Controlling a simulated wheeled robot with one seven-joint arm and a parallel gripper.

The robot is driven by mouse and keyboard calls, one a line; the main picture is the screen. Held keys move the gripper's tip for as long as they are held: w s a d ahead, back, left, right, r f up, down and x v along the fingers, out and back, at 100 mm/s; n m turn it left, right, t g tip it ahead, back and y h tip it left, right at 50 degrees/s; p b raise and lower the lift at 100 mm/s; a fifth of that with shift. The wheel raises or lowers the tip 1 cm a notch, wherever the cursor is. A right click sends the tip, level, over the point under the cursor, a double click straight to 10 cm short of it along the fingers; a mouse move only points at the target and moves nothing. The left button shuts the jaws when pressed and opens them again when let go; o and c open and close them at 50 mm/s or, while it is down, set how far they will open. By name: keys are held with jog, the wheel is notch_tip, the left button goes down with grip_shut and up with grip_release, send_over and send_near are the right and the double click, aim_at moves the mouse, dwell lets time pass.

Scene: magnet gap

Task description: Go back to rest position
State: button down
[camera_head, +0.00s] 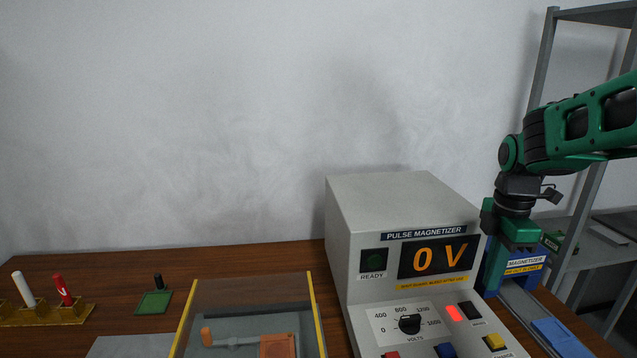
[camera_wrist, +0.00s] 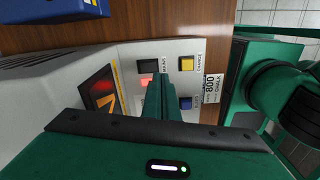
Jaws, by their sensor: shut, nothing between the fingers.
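My gripper (camera_head: 493,284) hangs fingers-down from the green arm at the right of the head view, beside the right edge of the grey pulse magnetizer (camera_head: 400,205). In the wrist view the gripper's fingers (camera_wrist: 163,95) are together with nothing between them, over the view of the magnetizer's front panel. The display (camera_head: 437,258) reads "0 V". A small red light (camera_head: 453,313) glows on the panel, and the ready lamp (camera_head: 374,260) is dark green. My fingers hide part of the panel in the wrist view.
A blue magnetizer fixture (camera_head: 525,270) stands behind my gripper, with a light-blue block (camera_head: 558,337) in front. A yellow-edged clear cover (camera_head: 315,310) is left of the magnetizer. Pens stand in a yellow holder (camera_head: 75,314) at far left. A grey shelf rack (camera_head: 540,70) rises at right.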

jog(key=s+d+f+m, duration=0.2)
jog(key=s+m, duration=1.9)
jog(key=m, duration=0.1)
jog(key=shift+d+f+m, duration=0.15)
jog(key=shift+m, duration=0.25)
jog(key=shift+s, duration=0.1)
